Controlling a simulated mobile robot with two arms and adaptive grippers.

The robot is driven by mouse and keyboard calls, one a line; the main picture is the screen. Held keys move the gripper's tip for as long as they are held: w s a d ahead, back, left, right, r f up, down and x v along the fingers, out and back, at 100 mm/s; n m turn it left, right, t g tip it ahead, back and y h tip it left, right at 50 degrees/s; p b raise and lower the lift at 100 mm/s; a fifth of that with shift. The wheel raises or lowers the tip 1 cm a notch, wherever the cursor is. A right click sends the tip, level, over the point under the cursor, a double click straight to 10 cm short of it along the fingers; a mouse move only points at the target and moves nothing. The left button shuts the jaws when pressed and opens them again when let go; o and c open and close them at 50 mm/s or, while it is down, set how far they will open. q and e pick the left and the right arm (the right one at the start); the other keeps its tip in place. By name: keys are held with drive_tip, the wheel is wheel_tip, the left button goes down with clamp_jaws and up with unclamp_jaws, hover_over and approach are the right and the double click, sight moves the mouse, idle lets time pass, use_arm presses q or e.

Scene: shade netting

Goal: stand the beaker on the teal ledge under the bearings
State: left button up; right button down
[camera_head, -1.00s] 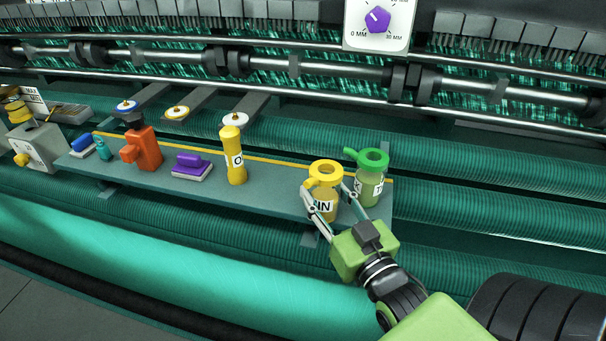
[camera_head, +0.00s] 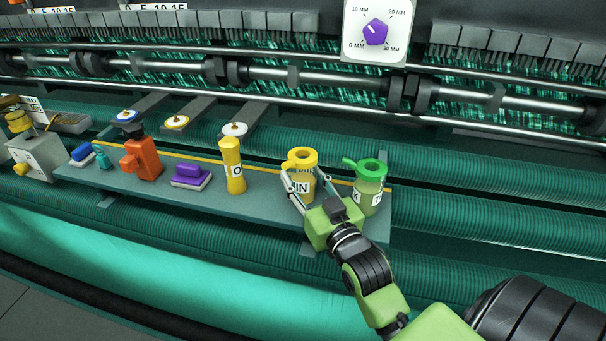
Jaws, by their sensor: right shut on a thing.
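The yellow beaker (camera_head: 303,158) has a round open rim, a side handle and a white label reading IN. My right gripper (camera_head: 301,189) is shut on its body from the front right. The beaker is upright over the shelf-like teal ledge (camera_head: 268,213); my gripper hides part of its lower end, so I cannot tell if it touches. The ledge runs below the shaft with black bearings (camera_head: 405,88) and has a yellow line along its back. A green beaker (camera_head: 371,170) stands just right of the yellow one. My left gripper is not in view.
A grey box (camera_head: 35,152) is at far left. The ledge between yellow bottle and beaker is clear.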

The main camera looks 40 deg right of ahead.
drive_tip(key=shift+s, duration=0.15)
drive_tip(key=shift+f, duration=0.1)
drive_tip(key=c, duration=1.3)
unclamp_jaws()
drive_tip(key=shift+o, duration=0.2)
